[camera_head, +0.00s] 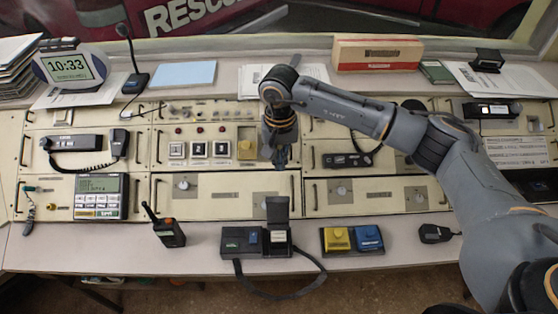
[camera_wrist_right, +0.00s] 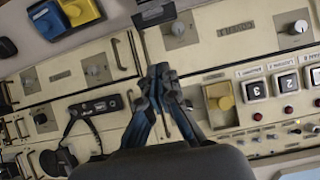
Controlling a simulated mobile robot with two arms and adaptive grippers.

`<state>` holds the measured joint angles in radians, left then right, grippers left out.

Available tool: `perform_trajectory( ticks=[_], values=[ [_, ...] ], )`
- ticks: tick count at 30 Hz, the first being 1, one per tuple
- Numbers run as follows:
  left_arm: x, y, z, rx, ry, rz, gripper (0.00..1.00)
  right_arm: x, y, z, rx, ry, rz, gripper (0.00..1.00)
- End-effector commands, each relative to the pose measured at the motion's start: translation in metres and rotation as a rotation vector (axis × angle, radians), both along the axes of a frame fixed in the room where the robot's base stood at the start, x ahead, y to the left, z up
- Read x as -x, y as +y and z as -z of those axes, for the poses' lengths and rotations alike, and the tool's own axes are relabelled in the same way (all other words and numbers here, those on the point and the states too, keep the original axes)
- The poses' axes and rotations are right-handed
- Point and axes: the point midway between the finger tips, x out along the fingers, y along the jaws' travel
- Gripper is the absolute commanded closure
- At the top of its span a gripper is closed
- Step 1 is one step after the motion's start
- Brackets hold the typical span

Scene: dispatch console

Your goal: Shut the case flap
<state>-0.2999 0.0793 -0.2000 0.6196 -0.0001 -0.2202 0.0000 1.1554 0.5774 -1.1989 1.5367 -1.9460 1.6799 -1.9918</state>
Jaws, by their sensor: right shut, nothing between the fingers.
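A dark case (camera_head: 240,241) with a strap sits on the front ledge of the console, near the middle. Its flap (camera_head: 277,209) stands upright at the case's right side, above a pale opening (camera_head: 278,241). Part of a dark object, likely the flap (camera_wrist_right: 155,12), shows at the top edge of the right wrist view. My right gripper (camera_head: 281,163) is above and behind the flap, over the console panels, apart from the case. Its fingers (camera_wrist_right: 160,72) are shut together with nothing between them. My left gripper is not in view.
A yellow and blue button box (camera_head: 352,239) stands right of the case, also seen in the right wrist view (camera_wrist_right: 64,16). A walkie-talkie (camera_head: 166,229) stands to its left. The strap (camera_head: 280,296) hangs over the front edge. Panel knobs and handles lie behind.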

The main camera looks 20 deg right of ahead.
Motion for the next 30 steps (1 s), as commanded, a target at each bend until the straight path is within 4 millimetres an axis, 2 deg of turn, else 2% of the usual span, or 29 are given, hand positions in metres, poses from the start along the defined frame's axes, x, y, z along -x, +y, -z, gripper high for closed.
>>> perform_trajectory(
  ticks=[1,10,12,18,30],
  values=[
    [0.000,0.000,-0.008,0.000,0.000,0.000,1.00,0.001,0.000,0.008,0.000,0.007,0.001,1.00],
    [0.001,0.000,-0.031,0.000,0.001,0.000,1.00,0.002,0.001,0.071,-0.002,0.006,0.001,1.00],
    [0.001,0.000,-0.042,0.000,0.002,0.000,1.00,0.012,0.004,0.061,-0.004,0.002,-0.002,1.00],
    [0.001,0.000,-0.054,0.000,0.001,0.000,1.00,0.030,0.010,0.058,-0.004,0.002,-0.001,1.00],
    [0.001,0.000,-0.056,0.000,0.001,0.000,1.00,0.036,0.011,0.058,-0.003,0.000,0.002,1.00]
  ],
)
